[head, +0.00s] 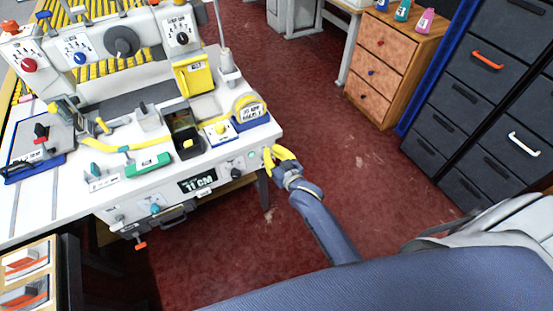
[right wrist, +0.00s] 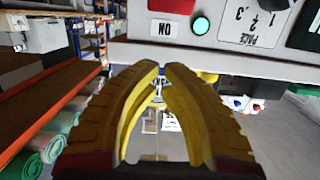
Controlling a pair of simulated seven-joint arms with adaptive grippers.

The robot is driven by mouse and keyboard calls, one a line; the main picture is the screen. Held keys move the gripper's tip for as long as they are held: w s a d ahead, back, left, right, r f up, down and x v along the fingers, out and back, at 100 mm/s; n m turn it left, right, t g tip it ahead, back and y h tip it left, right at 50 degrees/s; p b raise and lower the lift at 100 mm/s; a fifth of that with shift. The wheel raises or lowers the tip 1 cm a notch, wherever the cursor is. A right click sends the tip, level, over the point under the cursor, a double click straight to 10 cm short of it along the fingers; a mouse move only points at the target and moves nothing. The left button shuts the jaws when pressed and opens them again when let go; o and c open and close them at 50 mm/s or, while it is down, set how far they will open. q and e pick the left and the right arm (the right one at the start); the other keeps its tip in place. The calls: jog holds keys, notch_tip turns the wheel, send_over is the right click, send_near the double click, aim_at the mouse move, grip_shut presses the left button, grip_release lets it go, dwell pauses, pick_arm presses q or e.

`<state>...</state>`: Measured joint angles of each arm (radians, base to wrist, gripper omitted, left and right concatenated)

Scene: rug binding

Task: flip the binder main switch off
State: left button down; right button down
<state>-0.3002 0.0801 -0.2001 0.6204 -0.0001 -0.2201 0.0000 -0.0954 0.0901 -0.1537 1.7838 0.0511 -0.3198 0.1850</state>
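The white binder machine bench (head: 215,160) fills the left of the head view. Its front panel has a display, a dark round knob and a small green lamp (head: 253,158) near the right end. My right gripper (head: 269,149) has yellow fingers and is just off that right end. In the right wrist view its fingertips (right wrist: 161,66) meet almost together with nothing held. There the panel shows upside down, with an ON label (right wrist: 166,29), a lit green lamp (right wrist: 201,25) and a red part (right wrist: 172,5) cut by the top edge. I cannot tell the switch's position. My left gripper is out of view.
A wooden drawer unit (head: 385,62) with bottles on top and dark cabinets (head: 470,110) stand at the right. The red floor (head: 330,130) between them and the bench is clear. Shelving (right wrist: 90,45) shows at the left of the right wrist view.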

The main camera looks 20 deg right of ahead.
aim_at(263, 144)
jog(key=x, duration=0.3)
jog(key=shift+w, duration=0.15)
jog(key=shift+f, duration=0.85)
jog(key=shift+s+f, duration=0.65)
jog(key=shift+f, duration=0.35)
